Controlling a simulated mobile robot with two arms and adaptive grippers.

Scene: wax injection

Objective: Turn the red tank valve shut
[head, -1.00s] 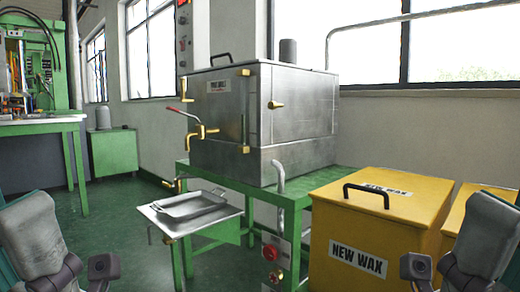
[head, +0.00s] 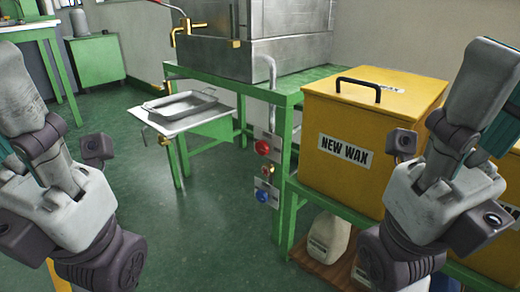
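The steel wax tank (head: 212,52) stands on a green table, its upper part cut off by the top of the head view. A brass valve (head: 185,25) sticks out of its left side. The valve's red-tipped lever (head: 166,3) slants up to the left and is partly cut off by the top edge. A red round knob (head: 262,147) sits on a small panel on the table's front leg. My two arms come in at the left and right edges, well apart from the valve. Neither gripper's fingers show in the frame.
A metal tray (head: 180,106) lies on a low shelf below the valve. A yellow NEW WAX box (head: 385,115) stands right of the tank, and a pale jug (head: 330,236) sits below it. A blue knob (head: 262,196) is under the red knob. Green floor (head: 215,240) in front is clear.

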